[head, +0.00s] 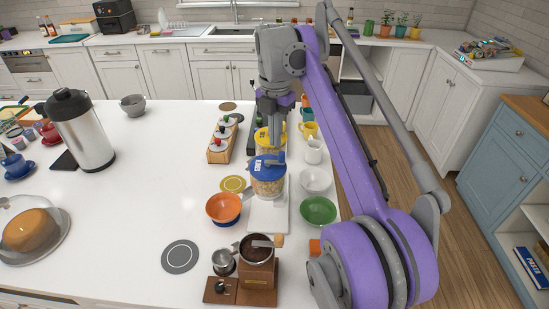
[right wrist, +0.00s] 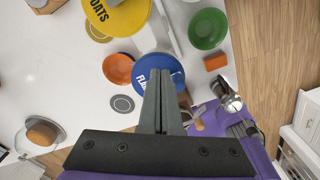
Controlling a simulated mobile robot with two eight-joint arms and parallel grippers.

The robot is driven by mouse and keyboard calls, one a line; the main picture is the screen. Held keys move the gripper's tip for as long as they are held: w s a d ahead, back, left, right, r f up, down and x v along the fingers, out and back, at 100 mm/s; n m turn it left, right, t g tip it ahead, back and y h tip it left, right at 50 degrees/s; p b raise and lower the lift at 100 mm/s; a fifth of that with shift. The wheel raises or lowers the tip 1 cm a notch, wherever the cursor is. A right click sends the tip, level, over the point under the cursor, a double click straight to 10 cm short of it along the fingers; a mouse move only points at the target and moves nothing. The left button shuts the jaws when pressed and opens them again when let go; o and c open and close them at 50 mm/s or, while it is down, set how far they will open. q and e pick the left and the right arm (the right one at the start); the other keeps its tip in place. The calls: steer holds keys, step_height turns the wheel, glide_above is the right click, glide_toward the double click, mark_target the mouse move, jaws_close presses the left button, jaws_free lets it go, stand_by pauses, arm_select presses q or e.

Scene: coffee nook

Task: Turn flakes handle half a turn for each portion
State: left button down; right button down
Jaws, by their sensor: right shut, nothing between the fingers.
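The flakes dispenser (head: 268,181) is a clear container with a blue lid, standing on the right part of the white counter. Its blue lid (right wrist: 146,75), with partly covered lettering, also shows in the right wrist view. My right gripper (head: 281,156) reaches down from above to the lid, and its fingers are shut and empty. In the right wrist view the fingertips (right wrist: 160,74) overlap the lid; I cannot tell whether they touch it. The flakes handle cannot be made out clearly. My left gripper is not in view.
A yellow-lidded oats dispenser (right wrist: 118,14) stands just behind. An orange bowl (head: 223,208) is to the left, and a green plate or bowl (head: 318,211) to the right. A coffee grinder (head: 257,265) stands in front.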

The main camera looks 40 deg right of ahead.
mark_target(275, 159)
steer(key=shift+f+b, duration=0.65)
steer(key=shift+f, duration=1.15)
